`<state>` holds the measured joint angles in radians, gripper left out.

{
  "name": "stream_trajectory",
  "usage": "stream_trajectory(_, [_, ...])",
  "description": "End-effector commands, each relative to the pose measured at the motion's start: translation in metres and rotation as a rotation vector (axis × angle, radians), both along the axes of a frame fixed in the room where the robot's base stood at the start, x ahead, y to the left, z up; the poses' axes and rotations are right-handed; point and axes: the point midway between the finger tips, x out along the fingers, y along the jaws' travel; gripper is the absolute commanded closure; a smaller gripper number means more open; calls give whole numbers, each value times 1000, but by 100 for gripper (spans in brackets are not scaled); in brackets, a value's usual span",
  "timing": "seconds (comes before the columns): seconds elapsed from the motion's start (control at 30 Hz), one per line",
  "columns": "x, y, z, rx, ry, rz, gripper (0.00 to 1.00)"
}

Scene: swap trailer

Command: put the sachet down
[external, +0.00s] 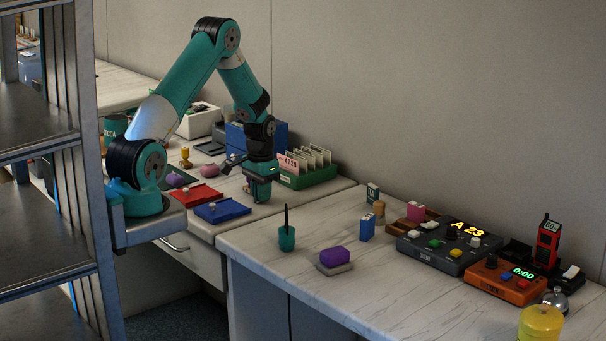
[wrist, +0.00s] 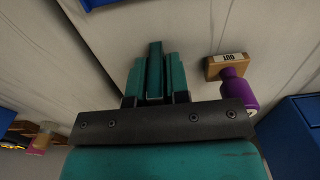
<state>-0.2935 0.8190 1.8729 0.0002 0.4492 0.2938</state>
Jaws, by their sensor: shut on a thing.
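My gripper (external: 258,198) points down over the rear counter, between the blue tray (external: 222,212) and the green card rack (external: 308,180). In the wrist view my gripper (wrist: 155,75) is shut on a narrow teal strip (wrist: 155,62), which stands between the two teal fingers and reaches past their tips. I take this strip to be the sachet, seen edge-on; its faces are hidden. In the external view I cannot make out the sachet at the fingertips. I cannot tell whether it touches the counter.
A purple-handled stamp (wrist: 235,88) with an OUT block lies right of the fingers in the wrist view. A red tray (external: 190,193) is left of the blue tray. A blue box (external: 240,137) stands behind. Pale counter surface shows bare ahead of the fingertips in the wrist view.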

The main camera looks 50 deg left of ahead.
Motion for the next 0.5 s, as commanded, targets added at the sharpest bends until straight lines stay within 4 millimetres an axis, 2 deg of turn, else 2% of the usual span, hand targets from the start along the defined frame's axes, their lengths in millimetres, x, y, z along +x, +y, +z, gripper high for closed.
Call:
stream_trajectory(0.17, [0, 0, -4, 0, 0, 0, 100])
stream_trajectory(0.2, [0, 0, -3, 0, 0, 0, 79])
stream_trajectory(0.3, [0, 0, -3, 0, 0, 0, 58])
stream_trajectory(0.5, [0, 0, -3, 0, 0, 0, 58])
